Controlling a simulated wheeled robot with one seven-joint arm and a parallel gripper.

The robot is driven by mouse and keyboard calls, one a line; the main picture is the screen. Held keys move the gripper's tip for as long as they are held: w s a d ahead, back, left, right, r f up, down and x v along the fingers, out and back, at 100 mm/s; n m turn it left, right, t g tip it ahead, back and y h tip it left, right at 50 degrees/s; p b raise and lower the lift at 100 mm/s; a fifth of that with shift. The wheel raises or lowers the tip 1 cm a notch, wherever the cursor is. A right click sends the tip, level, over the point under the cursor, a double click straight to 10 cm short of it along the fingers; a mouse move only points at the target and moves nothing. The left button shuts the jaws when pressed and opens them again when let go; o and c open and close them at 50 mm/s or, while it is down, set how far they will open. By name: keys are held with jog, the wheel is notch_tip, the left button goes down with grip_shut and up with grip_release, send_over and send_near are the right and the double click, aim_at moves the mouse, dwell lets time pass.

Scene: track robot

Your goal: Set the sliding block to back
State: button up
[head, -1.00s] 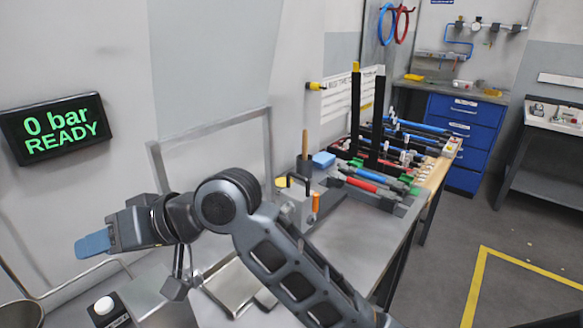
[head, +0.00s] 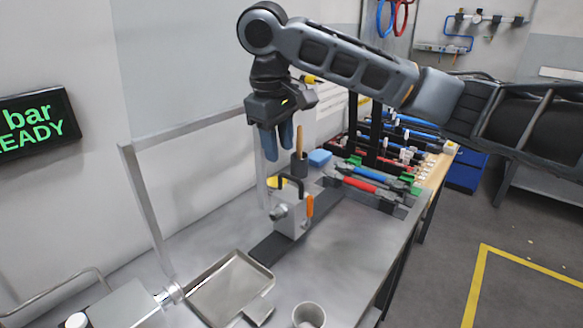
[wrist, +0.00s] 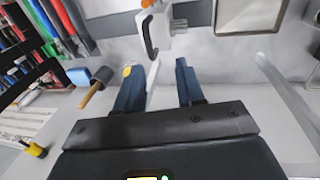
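The sliding block (head: 290,218) is a light grey block with a black hooked handle (head: 283,181) on top and an orange lever (head: 309,205) on its side. It sits partway along a dark rail (head: 265,251) on the bench. In the wrist view the block (wrist: 170,42) shows at the top centre, its black handle (wrist: 148,38) beyond the fingertips. My gripper (head: 277,147) points down, above the block and apart from it. Its blue fingers are spread with nothing between them, as the wrist view also shows (wrist: 159,72).
A metal tray (head: 222,290) and a grey cup (head: 309,315) stand at the near end. A grey frame (head: 143,210) rises at the left.

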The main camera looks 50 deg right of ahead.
aim_at(290, 178)
jog(key=d+f, duration=0.1)
jog(key=f, duration=0.1)
jog(key=d+f, duration=0.1)
jog(key=f, duration=0.1)
jog(key=d+f, duration=0.1)
jog(key=f, duration=0.2)
jog(key=shift+s, duration=0.25)
jog(key=shift+c, duration=0.2)
grip_shut()
dwell(0.4)
